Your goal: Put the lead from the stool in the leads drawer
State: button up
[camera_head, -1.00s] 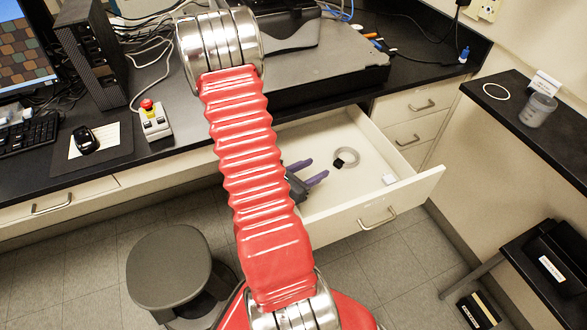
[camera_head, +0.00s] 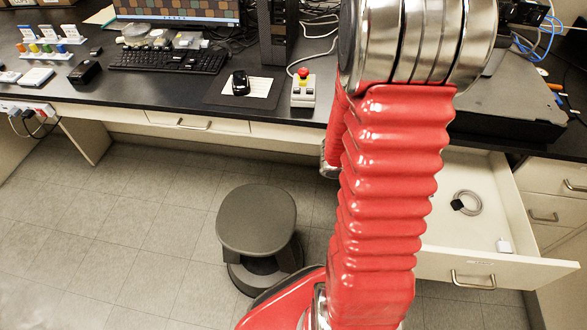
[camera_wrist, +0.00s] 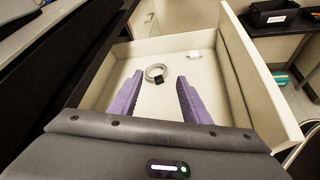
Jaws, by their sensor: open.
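The lead, a grey coil (camera_head: 480,204) with a black connector (camera_head: 458,204), lies on the floor of the open drawer (camera_head: 500,263). The coil (camera_wrist: 148,73) also shows in the wrist view, beyond and between my fingertips. My gripper (camera_wrist: 160,78) is open and empty, its two purple fingers spread over the drawer (camera_wrist: 238,68). Nothing touches the lead that I can see. In the head view my gripper is hidden behind my red arm. The round grey stool (camera_head: 256,217) stands on the floor to the left, its top bare.
A small white item (camera_head: 504,246) lies in the drawer near its front. The black bench top holds a keyboard (camera_head: 168,60), a mouse (camera_head: 241,82) and a control box with a red button (camera_head: 303,88). The floor left of the stool is clear.

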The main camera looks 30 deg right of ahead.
jog(key=w+a+r+m+t+y, duration=0.2)
jog(key=w+a+r+t+y, duration=0.1)
jog(key=a, duration=0.9)
jog(key=w+a+r+m+t+y, duration=0.3)
jog(key=a+r, duration=0.5)
jog(key=a, duration=0.5)
jog(key=w+a+r+m+t+y, duration=0.2)
jog(key=w+a+r+t+y, duration=0.3)
jog(key=a, duration=0.7)
jog(key=shift+w+a+r+m+t+y, duration=0.25)
jog(key=shift+a+m+t+y, duration=0.1)
jog(key=shift+t, duration=0.15)
jog(key=shift+s, duration=0.1)
jog(key=shift+c, duration=0.3)
